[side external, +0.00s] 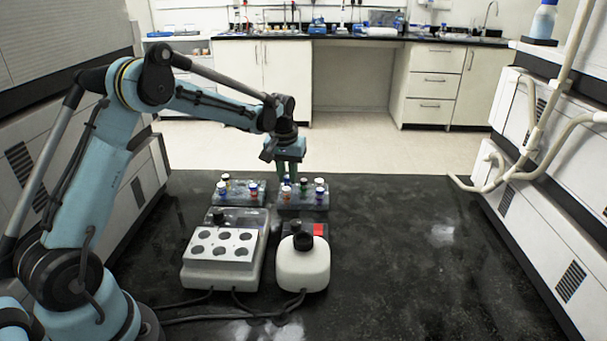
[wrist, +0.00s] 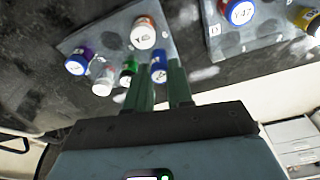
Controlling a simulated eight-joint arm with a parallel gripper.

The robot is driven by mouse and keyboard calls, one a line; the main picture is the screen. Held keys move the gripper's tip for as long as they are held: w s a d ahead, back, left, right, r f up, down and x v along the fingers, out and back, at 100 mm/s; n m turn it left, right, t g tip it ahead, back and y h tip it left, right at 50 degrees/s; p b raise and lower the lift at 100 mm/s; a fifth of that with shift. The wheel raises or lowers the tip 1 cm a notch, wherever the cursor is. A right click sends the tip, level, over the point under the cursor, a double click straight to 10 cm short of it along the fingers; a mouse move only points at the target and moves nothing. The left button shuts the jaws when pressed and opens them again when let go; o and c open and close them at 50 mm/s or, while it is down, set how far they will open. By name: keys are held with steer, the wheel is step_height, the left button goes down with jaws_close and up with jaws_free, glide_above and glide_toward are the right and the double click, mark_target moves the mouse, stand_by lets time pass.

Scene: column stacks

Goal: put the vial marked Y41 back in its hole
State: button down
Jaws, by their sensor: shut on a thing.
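My gripper (wrist: 163,70) points down over the right rack (side external: 315,204) in the side view, its green fingers close above or among the vials. In the wrist view the fingers are shut on a blue-capped vial (wrist: 158,72); its mark is too small to read. I cannot tell whether its base is in a hole or clear of the rack. An orange vial (wrist: 143,33) with a white marked cap stands beyond it, its mark not clearly legible. Purple-blue (wrist: 78,62), white-capped (wrist: 103,82) and green (wrist: 128,72) vials are beside it at left.
The left rack (side external: 228,203) holds several vials close by; one in the wrist view reads Y47 (wrist: 240,12). A block with round wells (side external: 221,247) and a white bottle-like device (side external: 303,268) stand in front. The black bench at right is clear.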

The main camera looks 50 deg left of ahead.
steer(key=shift+f, duration=0.25)
steer(key=c, duration=0.6)
jaws_free()
steer(key=shift+d, duration=0.1)
steer(key=shift+w+r, duration=0.1)
steer(key=shift+r, duration=2.95)
